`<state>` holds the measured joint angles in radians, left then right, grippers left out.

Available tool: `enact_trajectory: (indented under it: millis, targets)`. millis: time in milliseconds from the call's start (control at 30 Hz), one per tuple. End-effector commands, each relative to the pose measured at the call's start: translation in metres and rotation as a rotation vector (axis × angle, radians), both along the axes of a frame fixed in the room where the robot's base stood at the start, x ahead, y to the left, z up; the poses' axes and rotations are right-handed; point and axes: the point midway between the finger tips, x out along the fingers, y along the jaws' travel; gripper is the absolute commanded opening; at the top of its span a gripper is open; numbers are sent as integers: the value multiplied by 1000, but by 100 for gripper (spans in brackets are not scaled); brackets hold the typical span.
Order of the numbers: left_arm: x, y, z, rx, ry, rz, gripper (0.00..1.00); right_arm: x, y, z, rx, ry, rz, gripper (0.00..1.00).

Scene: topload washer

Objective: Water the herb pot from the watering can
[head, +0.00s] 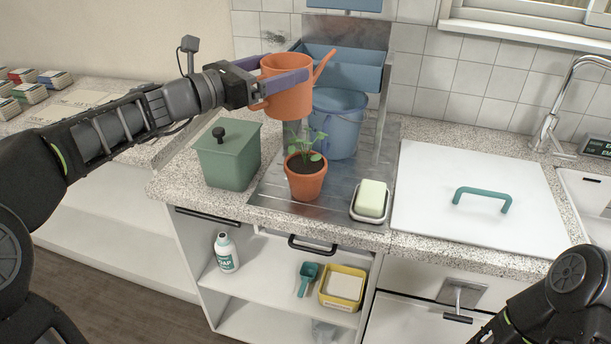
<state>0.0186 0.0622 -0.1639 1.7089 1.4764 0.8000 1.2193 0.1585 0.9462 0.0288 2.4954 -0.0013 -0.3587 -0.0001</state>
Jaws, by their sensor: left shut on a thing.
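The orange watering can (287,96) is held in the air by my left gripper (283,78). The gripper's purple fingers are shut on the can's body. The can looks roughly upright, with its spout toward the upper right. The herb pot (306,183), terracotta with a small green plant in dark soil, stands on the metal drainboard below the can. The can is above and a little behind the pot, apart from it. No water shows. Only my right arm shows at the lower right; its gripper is out of the frame.
A blue bucket (340,127) stands behind the pot. A green lidded box (229,157) is on the left, and a soap bar in a dish (370,201) is on the right. A white lid with a teal handle (480,200) covers the right counter. A blue bin (345,70) is behind.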

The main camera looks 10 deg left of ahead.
Motion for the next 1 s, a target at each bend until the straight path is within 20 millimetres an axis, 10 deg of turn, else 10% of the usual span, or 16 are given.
enact_trajectory:
  millis: [1000]
  targets:
    - [0, 0, 40, 1, -1, 0, 42, 0, 0, 35, 0, 0, 0, 36]
